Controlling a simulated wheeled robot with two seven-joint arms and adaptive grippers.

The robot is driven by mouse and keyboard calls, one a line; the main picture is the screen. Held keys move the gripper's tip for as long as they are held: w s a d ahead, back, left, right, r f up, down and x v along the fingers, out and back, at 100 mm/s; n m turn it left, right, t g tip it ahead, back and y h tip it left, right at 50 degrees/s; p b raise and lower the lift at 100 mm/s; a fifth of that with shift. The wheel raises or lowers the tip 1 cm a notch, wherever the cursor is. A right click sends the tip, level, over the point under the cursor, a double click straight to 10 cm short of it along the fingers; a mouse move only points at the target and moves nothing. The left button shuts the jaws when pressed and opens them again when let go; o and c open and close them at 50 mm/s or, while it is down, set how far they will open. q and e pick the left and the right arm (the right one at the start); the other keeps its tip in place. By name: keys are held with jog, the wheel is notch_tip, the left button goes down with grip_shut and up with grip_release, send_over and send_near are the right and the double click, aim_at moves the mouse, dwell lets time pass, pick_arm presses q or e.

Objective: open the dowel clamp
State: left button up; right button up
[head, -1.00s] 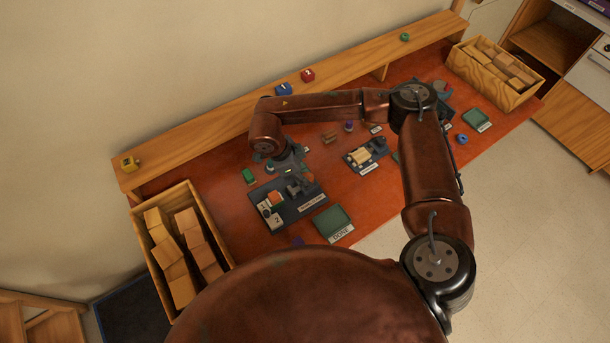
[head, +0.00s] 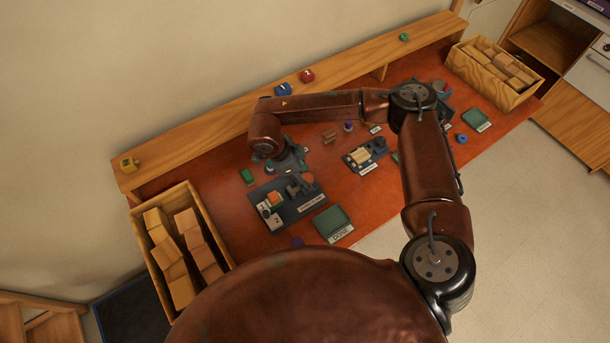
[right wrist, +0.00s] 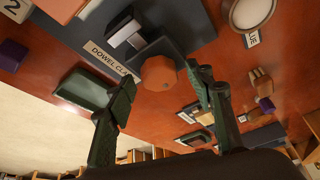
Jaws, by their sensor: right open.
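The dowel clamp (head: 293,190) is a grey metal fixture on a dark base, with a white label at its front edge. It also shows in the right wrist view (right wrist: 125,35), where part of the label reads "DOWEL CL". An orange faceted knob (right wrist: 159,74) sits at its end and also shows in the head view (head: 307,180). My right gripper (head: 291,163) is at the far side of the clamp. In the right wrist view its green fingers (right wrist: 164,82) are apart, with the knob between them in the picture; no contact shows. My left gripper is out of view.
A green tray labelled DONE (head: 333,223) lies in front of the clamp. A green block (head: 248,176) lies to its left. Another fixture (head: 366,156) stands to the right. Wooden crates of blocks stand at the left (head: 138,233) and far right (head: 486,90). A shelf runs behind.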

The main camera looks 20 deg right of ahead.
jog(key=v, duration=1.2)
